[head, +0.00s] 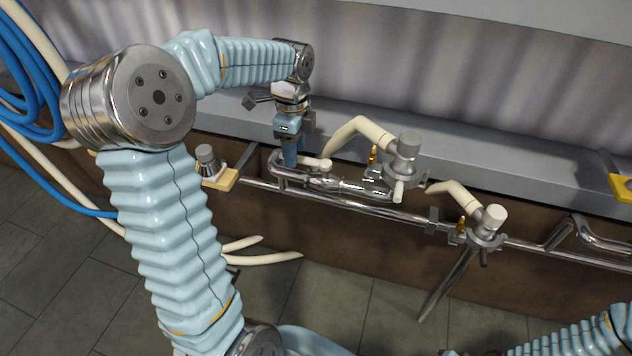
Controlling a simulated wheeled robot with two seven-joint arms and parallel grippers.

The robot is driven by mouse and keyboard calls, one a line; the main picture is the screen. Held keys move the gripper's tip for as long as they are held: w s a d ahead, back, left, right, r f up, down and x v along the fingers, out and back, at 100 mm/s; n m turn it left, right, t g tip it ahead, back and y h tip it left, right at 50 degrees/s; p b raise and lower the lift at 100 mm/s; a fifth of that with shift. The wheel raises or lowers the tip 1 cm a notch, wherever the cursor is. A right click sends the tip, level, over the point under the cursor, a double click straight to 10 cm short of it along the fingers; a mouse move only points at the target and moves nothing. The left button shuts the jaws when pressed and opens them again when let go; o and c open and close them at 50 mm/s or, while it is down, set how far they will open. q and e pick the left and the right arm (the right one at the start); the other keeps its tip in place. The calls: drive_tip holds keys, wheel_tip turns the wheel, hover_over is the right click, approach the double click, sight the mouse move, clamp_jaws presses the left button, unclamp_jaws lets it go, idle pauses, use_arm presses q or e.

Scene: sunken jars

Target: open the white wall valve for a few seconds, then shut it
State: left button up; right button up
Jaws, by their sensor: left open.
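A short white handle (316,163) shows on the chrome pipework just right of my left gripper (290,160); it looks like the white wall valve, but its body is partly hidden. My left gripper points down at the pipe, with its fingers at or very near the left end of this handle. It is open, and I cannot tell whether it touches the handle. My right arm shows only at the bottom right corner; its gripper is out of the picture.
Two grey fittings with cream curved spouts, one (405,158) behind and one (488,228) in front, stand right of the handle. A chrome rail (390,212) runs along the ledge. A yellow bracket (222,180) sits left. Blue and cream hoses hang at far left.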

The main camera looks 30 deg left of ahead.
use_arm(q)
drive_tip(key=shift+f, duration=0.1)
drive_tip(key=shift+f+b, duration=1)
drive_tip(key=shift+f, duration=0.35)
